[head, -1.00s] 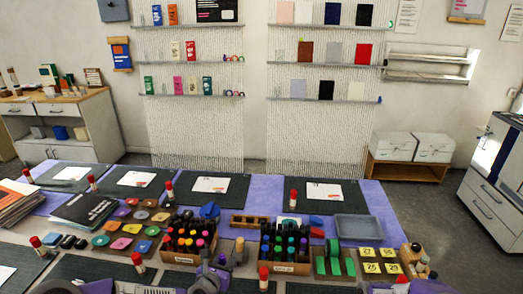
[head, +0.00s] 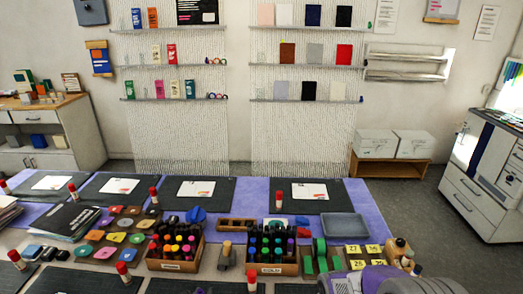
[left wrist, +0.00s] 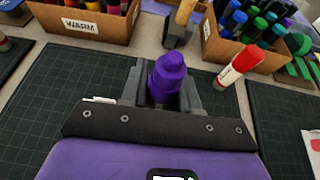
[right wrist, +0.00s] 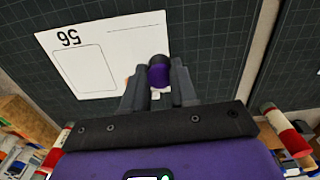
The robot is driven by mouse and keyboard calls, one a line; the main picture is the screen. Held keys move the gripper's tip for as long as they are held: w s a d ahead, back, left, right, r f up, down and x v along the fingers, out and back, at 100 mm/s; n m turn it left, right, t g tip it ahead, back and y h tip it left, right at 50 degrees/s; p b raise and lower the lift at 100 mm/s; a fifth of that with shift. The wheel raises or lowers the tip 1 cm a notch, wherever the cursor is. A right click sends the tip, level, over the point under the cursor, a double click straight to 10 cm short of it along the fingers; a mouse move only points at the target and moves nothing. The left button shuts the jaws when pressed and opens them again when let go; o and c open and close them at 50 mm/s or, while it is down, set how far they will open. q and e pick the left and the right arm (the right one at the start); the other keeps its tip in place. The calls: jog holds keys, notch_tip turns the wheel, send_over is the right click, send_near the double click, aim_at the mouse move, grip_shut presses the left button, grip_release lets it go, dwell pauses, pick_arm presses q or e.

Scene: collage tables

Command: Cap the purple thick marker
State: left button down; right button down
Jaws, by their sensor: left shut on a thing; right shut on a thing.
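The two pieces are apart; neither wrist view shows both. In the head view, only parts of my arms show at the bottom edge, and the held pieces cannot be made out.
The warm crate (head: 173,265) and the cold crate (head: 272,269) hold several markers. A red-and-white stick (left wrist: 240,64) stands close right of my left gripper. A white card (right wrist: 95,55) lies on a dark mat in the right wrist view. A grey tray (head: 345,226) stands behind.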

pick_arm(q)
jog(key=shift+d, duration=0.1)
jog(key=d+m+g+h, duration=0.1)
jog(key=d+m+h, duration=0.1)
jog(key=d+h, duration=0.1)
jog(key=s+d+f+m+g+h, duration=0.1)
jog(key=d+m+h, duration=0.2)
jog(key=d, duration=0.3)
jog(key=s+d+f+m+g+h, duration=0.1)
jog(key=d+m+h, duration=0.1)
jog(key=d+m, duration=0.1)
jog(key=shift+d+h, duration=0.4)
jog(key=shift+d, duration=0.3)
pick_arm(e)
jog(key=w+a+r+m, duration=0.2)
jog(key=a+r, duration=0.5)
jog(key=a, duration=0.4)
jog(key=w+a+r+m, duration=0.2)
jog(key=a+r+m, duration=0.1)
jog(key=a+r, duration=0.5)
jog(key=a, duration=0.3)
jog(key=shift+w+r+m, duration=0.25)
jog(key=shift+w+m, duration=0.1)
jog(key=shift+m, duration=0.05)
jog(key=shift+f, duration=2.05)
